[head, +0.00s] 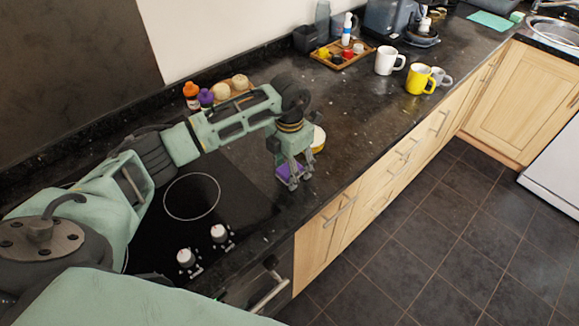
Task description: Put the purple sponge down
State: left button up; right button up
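The purple sponge (283,172) is in the head view at my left gripper (294,178), near the front edge of the dark granite counter. My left arm reaches in from the left, with the gripper pointing down. Its fingers are closed around the sponge and hide part of it. I cannot tell whether the sponge touches the counter. My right gripper is not in view.
A round yellow-and-white object (318,139) is partly hidden just behind my gripper. The cooktop (235,195) lies to the left. A white mug (386,61), a yellow mug (419,79) and a wooden tray (329,63) stand farther back. Counter (350,115) between them is clear.

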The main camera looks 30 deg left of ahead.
pick_arm(q)
jog(key=shift+w+r+b, duration=0.1)
jog(key=shift+r+b, duration=0.25)
jog(key=shift+r, duration=0.1)
notch_tip(320, 180, up, 11)
jog(key=b, duration=0.3)
jog(key=shift+r, duration=0.15)
